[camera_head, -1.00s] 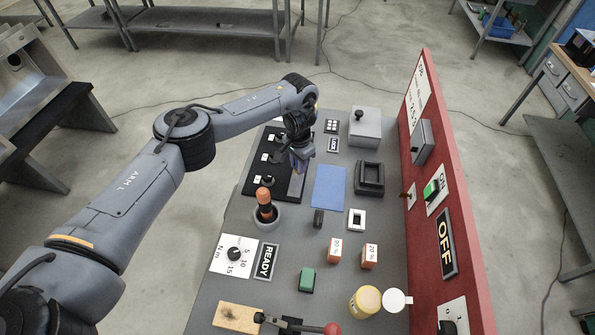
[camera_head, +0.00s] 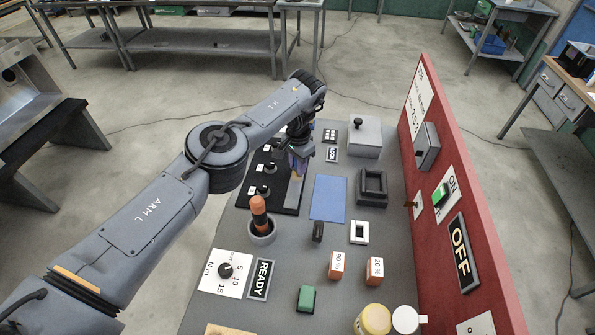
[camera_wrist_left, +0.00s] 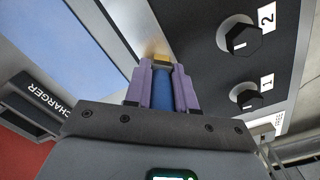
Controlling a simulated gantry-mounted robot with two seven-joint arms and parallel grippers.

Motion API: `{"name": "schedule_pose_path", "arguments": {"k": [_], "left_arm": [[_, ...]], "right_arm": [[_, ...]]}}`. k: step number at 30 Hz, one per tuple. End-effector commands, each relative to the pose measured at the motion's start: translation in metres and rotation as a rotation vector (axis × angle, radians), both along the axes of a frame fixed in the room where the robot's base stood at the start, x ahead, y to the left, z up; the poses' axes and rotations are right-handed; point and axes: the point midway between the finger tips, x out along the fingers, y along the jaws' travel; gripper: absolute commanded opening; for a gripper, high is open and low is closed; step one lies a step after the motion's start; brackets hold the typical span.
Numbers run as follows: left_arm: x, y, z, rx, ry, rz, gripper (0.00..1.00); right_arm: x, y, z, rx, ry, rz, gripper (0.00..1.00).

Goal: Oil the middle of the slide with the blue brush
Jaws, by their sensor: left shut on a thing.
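My left gripper (camera_head: 297,168) hangs over the right edge of the black knob panel (camera_head: 290,203), at the far left of the bench. In the left wrist view its purple fingers (camera_wrist_left: 163,85) are shut on the blue brush (camera_wrist_left: 163,92). The brush's blue handle lies between the fingers, and a yellow-gold end shows just beyond the fingertips. That end is over the edge between the black panel and the grey surface; I cannot tell whether it touches. I cannot make out the slide for certain; the arm and gripper cover part of that area. My right gripper is out of view.
A blue mat (camera_head: 328,198) lies right of the gripper, with a black frame-like holder (camera_head: 372,187) beyond it. An orange-handled tool (camera_head: 260,216) stands in a grey cup nearer. A grey box (camera_head: 364,137) stands at the back. A red upright board (camera_head: 450,170) bounds the right side.

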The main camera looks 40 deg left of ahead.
Motion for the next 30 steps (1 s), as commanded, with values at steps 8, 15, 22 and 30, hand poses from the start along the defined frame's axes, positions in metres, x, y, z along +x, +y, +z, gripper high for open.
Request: {"name": "schedule_pose_path", "arguments": {"k": [8,15,22,30], "left_arm": [[0.005,0.005,0.003,0.007,-0.011,0.001,0.00],[0.005,0.004,0.005,0.005,-0.012,0.001,0.00],[0.005,0.004,0.014,0.005,-0.013,0.001,0.00],[0.005,0.004,0.041,0.004,-0.013,0.001,0.00]], "right_arm": [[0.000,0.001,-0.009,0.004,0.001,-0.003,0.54],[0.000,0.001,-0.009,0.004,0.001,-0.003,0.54],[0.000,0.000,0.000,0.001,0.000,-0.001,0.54],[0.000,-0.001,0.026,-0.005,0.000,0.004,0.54]]}}
